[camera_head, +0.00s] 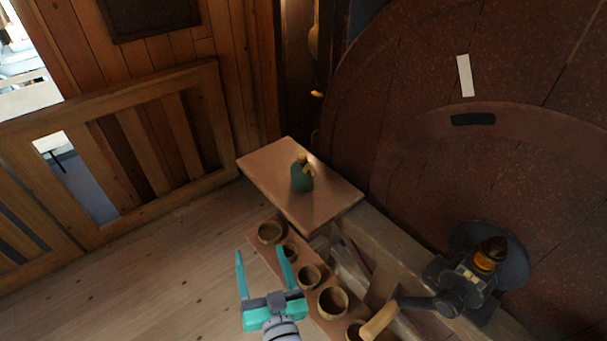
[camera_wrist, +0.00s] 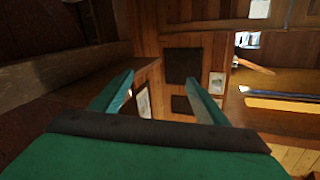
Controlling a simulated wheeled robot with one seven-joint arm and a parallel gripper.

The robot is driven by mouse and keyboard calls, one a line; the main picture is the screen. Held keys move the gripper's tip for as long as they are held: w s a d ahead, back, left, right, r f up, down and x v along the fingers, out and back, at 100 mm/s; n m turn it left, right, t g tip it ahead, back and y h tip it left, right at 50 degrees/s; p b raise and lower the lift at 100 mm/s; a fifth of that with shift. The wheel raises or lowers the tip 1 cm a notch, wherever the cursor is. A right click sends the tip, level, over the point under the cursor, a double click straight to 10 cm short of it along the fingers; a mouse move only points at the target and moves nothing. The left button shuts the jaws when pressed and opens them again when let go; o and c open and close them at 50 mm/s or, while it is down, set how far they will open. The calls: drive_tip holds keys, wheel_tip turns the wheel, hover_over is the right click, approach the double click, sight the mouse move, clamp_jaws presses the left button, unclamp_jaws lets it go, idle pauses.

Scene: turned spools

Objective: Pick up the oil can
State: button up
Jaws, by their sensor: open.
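The oil can (camera_head: 301,178) is a small dark green can with a yellowish top. It stands upright on a small wooden tabletop (camera_head: 270,180) in the middle of the head view. My gripper (camera_head: 262,252) has teal fingers, is open and empty, and is nearer the camera than the can, below and left of it in the picture. The gripper also shows in the wrist view (camera_wrist: 160,85), its fingers apart with nothing between them. I cannot make out the oil can in the wrist view.
A lower plank (camera_head: 318,305) with several round wooden cups runs beside my gripper. A large dark red wheel-like disc (camera_head: 420,90) rises behind the tabletop. A dark metal device with an amber top (camera_head: 485,265) stands at the right. A wooden railing (camera_head: 150,150) is at left; open floor (camera_head: 150,265) lies below it.

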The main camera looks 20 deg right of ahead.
drive_tip(key=w+d+r+n+y, duration=0.1)
drive_tip(key=w+r, duration=0.3)
drive_tip(key=r, duration=0.1)
drive_tip(key=h, duration=0.4)
approach(304, 178)
drive_tip(key=shift+w+d+r, duration=0.1)
drive_tip(key=shift+w+r, duration=0.1)
drive_tip(key=shift+w, duration=0.85)
drive_tip(key=w, duration=0.2)
drive_tip(key=w+d, duration=0.1)
drive_tip(key=w, duration=0.2)
drive_tip(key=shift+d, duration=0.25)
drive_tip(key=shift+w+d+f, duration=0.1)
drive_tip(key=shift+w, duration=1.25)
drive_tip(key=shift+w+d+f, duration=0.1)
drive_tip(key=shift+w, duration=1.3)
drive_tip(key=shift+c, duration=0.4)
drive_tip(key=c, duration=1.1)
